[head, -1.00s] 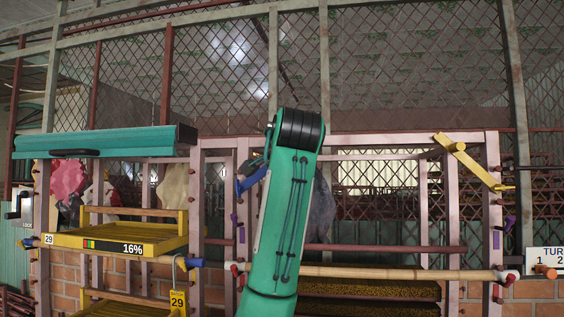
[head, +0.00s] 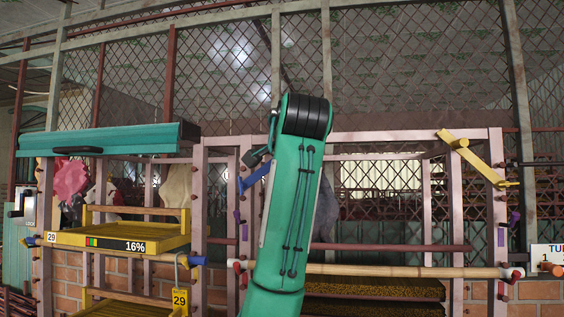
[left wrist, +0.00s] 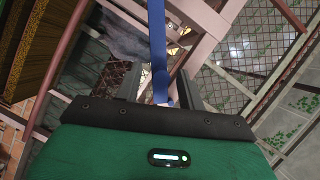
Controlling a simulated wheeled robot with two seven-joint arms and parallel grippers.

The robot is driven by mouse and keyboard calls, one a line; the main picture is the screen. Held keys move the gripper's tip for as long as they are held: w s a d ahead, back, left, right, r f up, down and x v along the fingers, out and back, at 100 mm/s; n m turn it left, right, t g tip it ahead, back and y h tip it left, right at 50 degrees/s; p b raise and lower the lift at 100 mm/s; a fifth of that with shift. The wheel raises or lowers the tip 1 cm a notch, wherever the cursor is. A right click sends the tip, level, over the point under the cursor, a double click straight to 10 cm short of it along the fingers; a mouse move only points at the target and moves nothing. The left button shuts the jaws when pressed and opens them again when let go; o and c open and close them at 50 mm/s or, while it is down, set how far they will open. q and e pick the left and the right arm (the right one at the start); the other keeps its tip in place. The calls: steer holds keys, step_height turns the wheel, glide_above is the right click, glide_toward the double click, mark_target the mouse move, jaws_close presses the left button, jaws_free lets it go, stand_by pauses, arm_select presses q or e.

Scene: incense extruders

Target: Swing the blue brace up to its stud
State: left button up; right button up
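The blue brace (head: 256,176) slants up to the right beside the pink post of the rack, its upper end hidden behind my green left arm. In the left wrist view the blue brace (left wrist: 157,45) runs between the two dark fingers of my left gripper (left wrist: 159,84). The fingers stand apart, with a gap showing on each side of the brace. In the head view the arm hides most of this gripper. I cannot make out the stud. My right gripper is in neither view.
A yellow brace (head: 475,158) hangs slanted at the rack's right top corner. A bamboo pole (head: 400,271) crosses low in front. A yellow tray (head: 120,237) marked 16% and a teal roll cover (head: 100,140) are at left. A mesh wall stands behind.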

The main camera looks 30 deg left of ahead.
arm_select(q)
steer(key=b+v, duration=0.4)
steer(key=v, duration=0.7)
